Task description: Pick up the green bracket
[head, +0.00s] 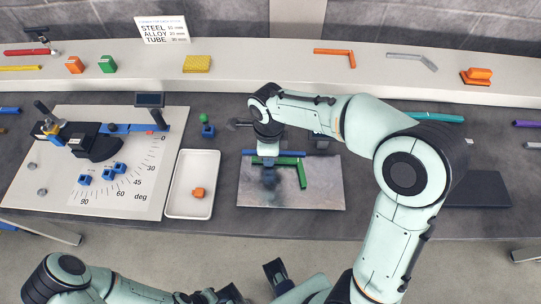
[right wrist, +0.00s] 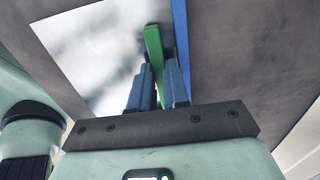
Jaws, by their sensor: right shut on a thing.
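The green bracket (head: 302,172) is an L-shaped bar over the grey mottled plate (head: 325,195) in the middle of the bench. My right gripper (head: 269,178) points down over the plate and hides part of the bracket. In the right wrist view, its blue fingers (right wrist: 158,78) are shut on the green bracket (right wrist: 154,48), which stands out beyond the fingertips. I cannot tell whether the bracket touches the plate. Dark parts of my left arm show at the bottom edge of the head view; its jaws cannot be made out.
A blue strip (head: 290,153) lies along the plate's back edge, close beside the bracket. The angle board (head: 60,185) is further left. A dark pad (head: 478,190) lies right.

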